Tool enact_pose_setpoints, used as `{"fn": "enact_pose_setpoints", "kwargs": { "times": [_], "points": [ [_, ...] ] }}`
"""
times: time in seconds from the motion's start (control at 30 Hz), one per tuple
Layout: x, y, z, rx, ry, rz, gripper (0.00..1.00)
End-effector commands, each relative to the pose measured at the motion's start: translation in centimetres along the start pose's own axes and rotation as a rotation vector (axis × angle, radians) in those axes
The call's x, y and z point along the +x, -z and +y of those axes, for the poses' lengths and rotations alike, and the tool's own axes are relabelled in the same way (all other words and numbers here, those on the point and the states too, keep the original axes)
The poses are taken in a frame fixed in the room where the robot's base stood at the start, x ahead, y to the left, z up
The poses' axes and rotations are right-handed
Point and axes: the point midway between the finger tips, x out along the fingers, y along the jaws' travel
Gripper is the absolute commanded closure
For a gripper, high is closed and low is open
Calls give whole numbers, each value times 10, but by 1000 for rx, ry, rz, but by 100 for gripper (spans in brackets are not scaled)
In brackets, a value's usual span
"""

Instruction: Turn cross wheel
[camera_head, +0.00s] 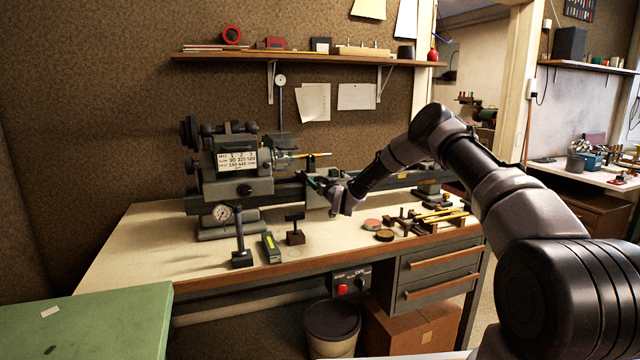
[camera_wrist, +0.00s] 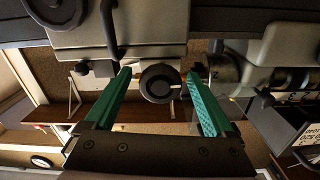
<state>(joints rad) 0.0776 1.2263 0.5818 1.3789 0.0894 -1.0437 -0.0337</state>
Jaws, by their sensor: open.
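A round black wheel (camera_wrist: 160,84) with a white mark on its face, which looks like the cross wheel, shows in the wrist view. It sits on the lathe carriage (camera_wrist: 130,36), between the tips of my gripper (camera_wrist: 160,77). My gripper is open, with one green finger on each side of the wheel and a visible gap at each side. In the head view my gripper (camera_head: 316,184) is at the front of the lathe carriage, and I cannot make out the wheel there. Whether the fingers reach past the wheel's face is unclear.
The lathe (camera_head: 240,185) stands along the back of the workbench (camera_head: 150,235). A shelf (camera_head: 300,57) hangs above.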

Motion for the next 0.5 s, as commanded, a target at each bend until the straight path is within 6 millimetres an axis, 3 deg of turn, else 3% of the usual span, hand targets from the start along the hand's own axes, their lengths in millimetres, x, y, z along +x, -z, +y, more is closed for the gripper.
{"fn": "enact_pose_setpoints", "kwargs": {
  "times": [0.13, 0.17, 0.37, 0.4, 0.5],
  "points": [
    [0, 0, 0, 0, 0, 0, 11],
    [0, 0, 0, 0, 0, 0, 15],
    [0, 0, 0, 0, 0, 0, 92],
    [0, 0, 0, 0, 0, 0, 97],
    [0, 0, 0, -3, 0, 0, 97]
  ]
}}
